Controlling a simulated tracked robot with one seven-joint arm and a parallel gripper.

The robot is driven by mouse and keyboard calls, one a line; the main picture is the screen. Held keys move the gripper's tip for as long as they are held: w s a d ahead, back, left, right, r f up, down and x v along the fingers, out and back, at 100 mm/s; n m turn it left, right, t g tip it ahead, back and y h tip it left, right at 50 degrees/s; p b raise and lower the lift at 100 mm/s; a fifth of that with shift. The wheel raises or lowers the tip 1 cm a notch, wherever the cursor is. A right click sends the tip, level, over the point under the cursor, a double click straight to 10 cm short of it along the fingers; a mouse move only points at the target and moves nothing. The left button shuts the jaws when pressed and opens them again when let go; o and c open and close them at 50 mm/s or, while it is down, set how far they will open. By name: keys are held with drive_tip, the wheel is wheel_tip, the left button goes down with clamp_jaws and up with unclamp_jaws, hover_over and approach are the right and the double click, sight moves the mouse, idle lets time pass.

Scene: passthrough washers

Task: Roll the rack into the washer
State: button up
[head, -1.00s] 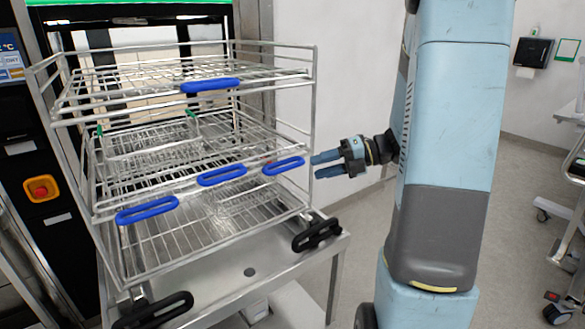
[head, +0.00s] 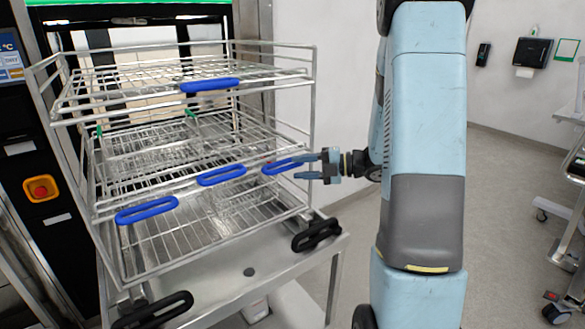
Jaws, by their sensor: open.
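The wire rack (head: 205,128) has several shelves and stands upright on a steel trolley (head: 270,262) in front of the washer (head: 60,120). Blue handles sit on its front edges: one on top (head: 210,86), and others lower at left (head: 147,210), middle (head: 222,175) and right (head: 283,165). My gripper (head: 306,166) is open at the right side of the rack, its fingers pointing left. The fingertips overlap the right blue handle in the picture; I cannot tell whether they touch it. The washer opening behind is partly hidden by the rack.
Two black handles (head: 316,234) (head: 153,310) are on the trolley's front corners. A red emergency button (head: 41,188) is on the washer's left panel. A wheeled cart (head: 570,190) stands at the far right. Floor between trolley and cart is clear apart from my arm.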

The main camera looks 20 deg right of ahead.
sight(291, 168)
drive_tip(key=shift+x, duration=2.45)
drive_tip(key=shift+d, duration=0.1)
drive_tip(key=shift+c, duration=0.2)
clamp_jaws()
